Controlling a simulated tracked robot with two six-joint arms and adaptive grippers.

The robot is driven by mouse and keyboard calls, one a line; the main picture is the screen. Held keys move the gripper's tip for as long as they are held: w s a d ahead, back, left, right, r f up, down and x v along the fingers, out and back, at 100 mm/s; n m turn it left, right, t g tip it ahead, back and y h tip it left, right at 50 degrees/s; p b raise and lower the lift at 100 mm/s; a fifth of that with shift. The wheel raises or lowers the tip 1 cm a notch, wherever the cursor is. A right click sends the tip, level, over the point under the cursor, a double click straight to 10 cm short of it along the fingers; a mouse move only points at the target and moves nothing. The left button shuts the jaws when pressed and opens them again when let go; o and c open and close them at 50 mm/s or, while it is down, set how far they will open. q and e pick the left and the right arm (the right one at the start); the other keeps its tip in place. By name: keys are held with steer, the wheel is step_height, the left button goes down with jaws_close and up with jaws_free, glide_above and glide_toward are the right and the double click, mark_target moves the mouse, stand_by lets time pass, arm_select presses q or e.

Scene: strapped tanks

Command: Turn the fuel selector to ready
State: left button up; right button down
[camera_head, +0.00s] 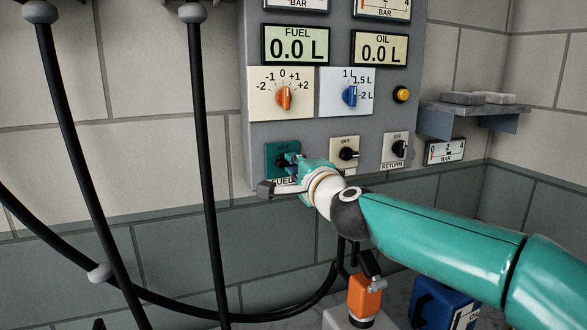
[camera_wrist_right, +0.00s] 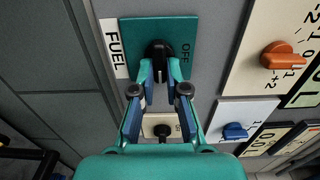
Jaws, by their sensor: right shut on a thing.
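The fuel selector is a black knob (camera_wrist_right: 158,52) on a teal plate (camera_wrist_right: 130,40) with a FUEL label (camera_wrist_right: 114,48) and an OFF mark. In the head view the plate (camera_head: 272,152) sits at the lower left of the grey panel, and my right gripper hides most of the knob. My right gripper (camera_wrist_right: 160,76) is shut on the knob's handle, one finger on each side. It reaches in from the right in the head view (camera_head: 292,162). In the wrist view the handle points down the picture, not towards OFF. My left gripper is not in view.
To the right are a similar OFF selector (camera_head: 348,154) and a RETURN selector (camera_head: 398,148). Above are an orange knob (camera_head: 284,97), a blue knob (camera_head: 351,96) and two displays reading 0.0 L. Black hoses (camera_head: 204,170) hang at the left. An orange-topped thing (camera_head: 363,294) stands below.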

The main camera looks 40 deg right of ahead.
steer(key=shift+f, duration=0.3)
steer(key=c, duration=1.2)
jaws_free()
steer(key=shift+d, duration=0.1)
steer(key=shift+r, duration=0.1)
steer(key=shift+s+r, duration=0.1)
steer(key=v, duration=1.2)
